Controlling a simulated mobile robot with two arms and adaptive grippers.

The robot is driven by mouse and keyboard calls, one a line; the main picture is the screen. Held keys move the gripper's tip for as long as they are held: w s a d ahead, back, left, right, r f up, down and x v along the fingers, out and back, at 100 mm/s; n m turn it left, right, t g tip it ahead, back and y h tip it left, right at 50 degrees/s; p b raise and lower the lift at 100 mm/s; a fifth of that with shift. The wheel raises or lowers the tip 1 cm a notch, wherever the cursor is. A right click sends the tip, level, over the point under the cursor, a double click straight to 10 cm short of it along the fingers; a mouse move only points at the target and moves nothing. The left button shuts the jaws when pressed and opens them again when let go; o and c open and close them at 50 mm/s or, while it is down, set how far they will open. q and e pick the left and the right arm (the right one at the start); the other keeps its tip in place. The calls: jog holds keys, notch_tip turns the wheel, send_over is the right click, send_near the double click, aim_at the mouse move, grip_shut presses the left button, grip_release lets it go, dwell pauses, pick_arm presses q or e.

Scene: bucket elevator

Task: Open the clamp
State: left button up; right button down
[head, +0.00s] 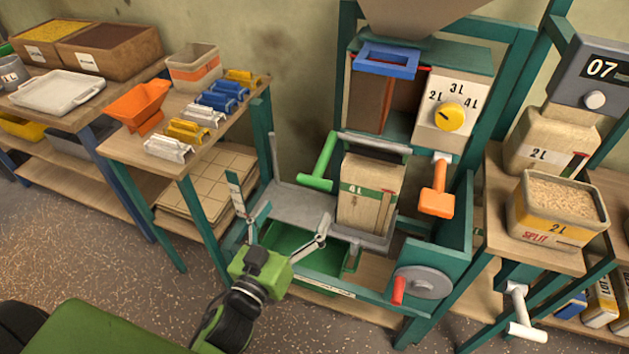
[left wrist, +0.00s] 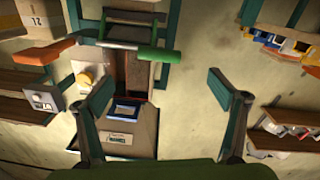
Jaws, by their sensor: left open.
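The clamp is a grey bar (head: 375,143) across the top of the sack, with a green handle (head: 320,165) sticking out at its left end and pointing down and toward me. The handle also shows in the left wrist view (left wrist: 160,54). The tan sack (head: 358,200) marked 4 L stands under the bar on a grey shelf. My left gripper (head: 290,222) is open and empty, in front of and below the green handle, not touching it. In the left wrist view its spread fingers (left wrist: 158,92) frame the machine front, with the handle beyond them. My right gripper is out of view.
An orange handle (head: 437,190) hangs right of the sack, below a yellow dial (head: 450,117). A grey wheel with a red knob (head: 422,283) is at lower right.

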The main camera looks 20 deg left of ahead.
aim_at(313, 185)
pick_arm(q)
jog(key=w, duration=0.3)
jog(key=w+p, duration=0.1)
jog(key=w, duration=0.3)
jog(key=w+d, duration=0.1)
jog(key=w, duration=0.3)
jog(key=c, duration=1.6)
